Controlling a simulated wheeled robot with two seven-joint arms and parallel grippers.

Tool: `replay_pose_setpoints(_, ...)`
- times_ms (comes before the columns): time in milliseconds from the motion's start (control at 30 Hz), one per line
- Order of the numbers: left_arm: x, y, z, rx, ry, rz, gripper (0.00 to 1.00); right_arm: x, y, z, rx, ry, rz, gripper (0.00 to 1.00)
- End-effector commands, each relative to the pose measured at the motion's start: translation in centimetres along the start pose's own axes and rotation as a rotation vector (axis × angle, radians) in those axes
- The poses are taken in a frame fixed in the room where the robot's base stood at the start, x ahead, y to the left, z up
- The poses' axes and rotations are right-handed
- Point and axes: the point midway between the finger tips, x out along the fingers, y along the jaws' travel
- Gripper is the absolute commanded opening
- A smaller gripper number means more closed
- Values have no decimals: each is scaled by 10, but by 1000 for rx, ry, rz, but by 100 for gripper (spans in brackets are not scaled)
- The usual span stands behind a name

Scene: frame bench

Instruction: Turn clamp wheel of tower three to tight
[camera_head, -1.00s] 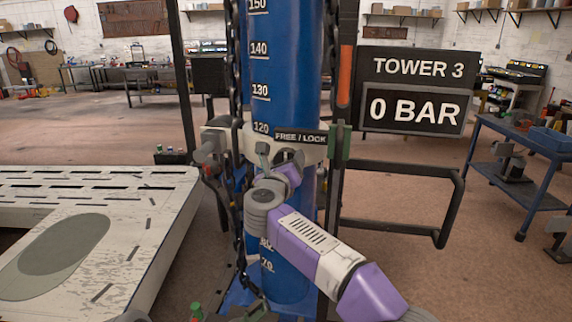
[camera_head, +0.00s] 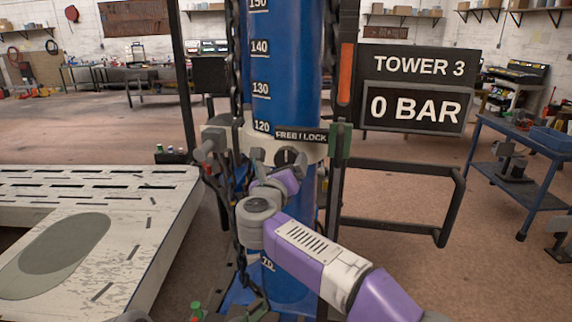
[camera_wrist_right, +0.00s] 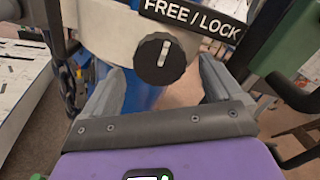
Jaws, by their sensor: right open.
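The clamp wheel (camera_head: 288,158) is a small black knurled knob with a white line, on the pale collar (camera_head: 251,144) around the blue tower column (camera_head: 286,68). A "FREE / LOCK" label (camera_head: 301,136) sits just above it. In the right wrist view the wheel (camera_wrist_right: 160,58) shows its line near upright. My right gripper (camera_head: 276,172) is open and empty, just below and in front of the wheel. In the wrist view its two grey fingers (camera_wrist_right: 162,72) stand apart, left and right of the wheel's lower part; contact cannot be seen. My left gripper is not in view.
A sign (camera_head: 416,89) reads "TOWER 3" and "0 BAR". Chains and a black upright flank the column. A black tube frame (camera_head: 452,205) stands right, a slotted white bench (camera_head: 130,225) left. A blue cart (camera_head: 545,150) is at far right. Open floor lies behind.

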Motion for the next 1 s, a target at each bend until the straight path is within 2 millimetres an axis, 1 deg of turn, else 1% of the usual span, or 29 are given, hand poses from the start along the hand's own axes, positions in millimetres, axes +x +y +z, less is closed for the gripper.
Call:
replay_pose_setpoints(33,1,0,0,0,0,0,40,-9,0,1,-1,-3,2,93)
replay_pose_setpoints(100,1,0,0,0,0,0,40,-18,0,0,0,-2,1,93)
replay_pose_setpoints(200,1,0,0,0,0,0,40,-30,0,0,0,-1,0,93)
replay_pose_setpoints(300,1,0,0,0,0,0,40,-37,0,0,1,-1,0,93)
replay_pose_setpoints(433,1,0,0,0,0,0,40,-40,0,0,0,0,0,93)
replay_pose_setpoints(667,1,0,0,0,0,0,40,-40,0,0,-1,0,0,93)
replay_pose_setpoints(733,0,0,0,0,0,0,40,-36,2,-5,-27,1,3,93)
replay_pose_setpoints(767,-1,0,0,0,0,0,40,-33,5,-9,-53,1,6,93)
replay_pose_setpoints(867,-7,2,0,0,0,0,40,-17,20,-39,-217,1,35,93)
replay_pose_setpoints(967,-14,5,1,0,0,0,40,2,44,-90,-472,-1,100,93)
replay_pose_setpoints(1000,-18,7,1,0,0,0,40,8,54,-114,-583,-4,137,93)
